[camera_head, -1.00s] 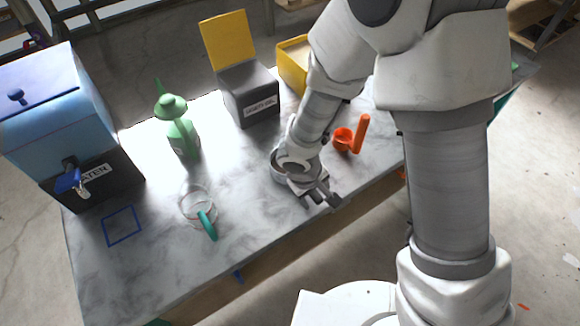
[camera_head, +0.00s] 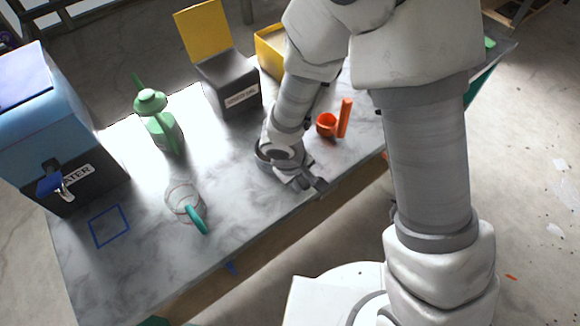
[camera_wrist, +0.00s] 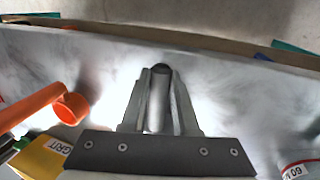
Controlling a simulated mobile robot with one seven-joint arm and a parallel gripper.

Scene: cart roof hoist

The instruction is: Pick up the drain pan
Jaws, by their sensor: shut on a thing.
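My gripper (camera_head: 312,185) is low over the front part of the grey marbled worktop, pointing toward its front edge. In the wrist view my gripper (camera_wrist: 160,78) is shut on a narrow grey handle (camera_wrist: 158,108) with a dark rounded end, lying lengthwise between the fingers. I take this handle to be the drain pan's. In the head view, a dark grey round rim (camera_head: 261,155) shows just left of my wrist and seems to be the drain pan. My wrist hides most of it. I cannot tell whether it touches the worktop.
A clear jug (camera_head: 183,199) with a teal handle, a green can (camera_head: 163,132), a grey bin (camera_head: 229,82) with raised yellow lid and a blue water dispenser (camera_head: 40,95) stand left. A blue square outline (camera_head: 109,227) marks the worktop.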

